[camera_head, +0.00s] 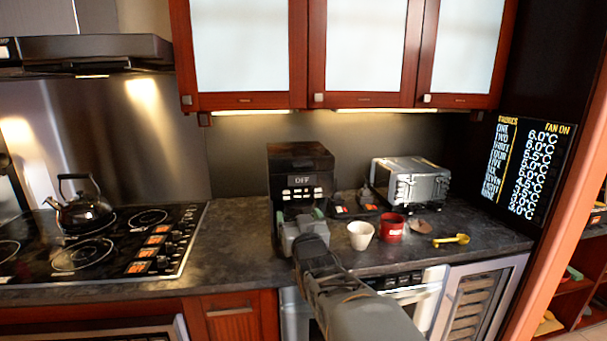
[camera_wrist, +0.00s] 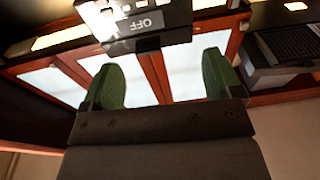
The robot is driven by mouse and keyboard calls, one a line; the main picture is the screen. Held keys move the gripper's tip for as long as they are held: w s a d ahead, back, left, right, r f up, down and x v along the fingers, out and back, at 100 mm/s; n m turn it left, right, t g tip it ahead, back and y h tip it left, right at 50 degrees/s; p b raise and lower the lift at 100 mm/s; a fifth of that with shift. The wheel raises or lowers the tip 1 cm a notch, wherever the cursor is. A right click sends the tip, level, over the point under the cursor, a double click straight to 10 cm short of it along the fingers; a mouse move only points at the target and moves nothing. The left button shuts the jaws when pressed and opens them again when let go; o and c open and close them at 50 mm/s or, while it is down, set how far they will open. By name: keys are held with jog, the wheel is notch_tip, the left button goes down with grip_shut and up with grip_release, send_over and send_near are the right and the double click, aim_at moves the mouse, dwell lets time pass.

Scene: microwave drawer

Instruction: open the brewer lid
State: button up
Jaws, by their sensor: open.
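The brewer (camera_head: 300,161) is a black boxy machine on the counter, with a small display reading OFF and a row of light buttons on its front. Its dark top (camera_head: 297,149) looks flat and closed. In the wrist view the brewer (camera_wrist: 145,22) is upside down at the top edge, with OFF inverted. My gripper (camera_head: 303,221) is at the lower front of the brewer, below the display, and hides part of it. In the wrist view my gripper (camera_wrist: 162,80) has its green fingers spread wide with nothing between them. I cannot tell if it touches the brewer.
A white cup (camera_head: 360,235) and a red mug (camera_head: 391,228) stand right of my gripper. A silver toaster oven (camera_head: 411,183) is behind them; a yellow scoop (camera_head: 451,240) lies farther right. Red cabinets (camera_head: 361,55) hang above the brewer. A stove with a kettle (camera_head: 82,211) is left.

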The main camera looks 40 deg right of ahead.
aim_at(303, 166)
jog(key=w+d+r+t+p, duration=0.1)
jog(key=w+d+r, duration=0.1)
jog(key=w+r, duration=0.1)
jog(key=w+d+r+h+p, duration=0.1)
jog(key=w+d+r+p, duration=0.1)
jog(key=w+d, duration=0.1)
jog(key=w+d+r+t+h+p, duration=0.1)
jog(key=w+d+r, duration=0.2)
jog(key=w, duration=0.1)
jog(key=shift+d+r+m+t, duration=0.25)
jog(key=shift+r+m+t, duration=0.05)
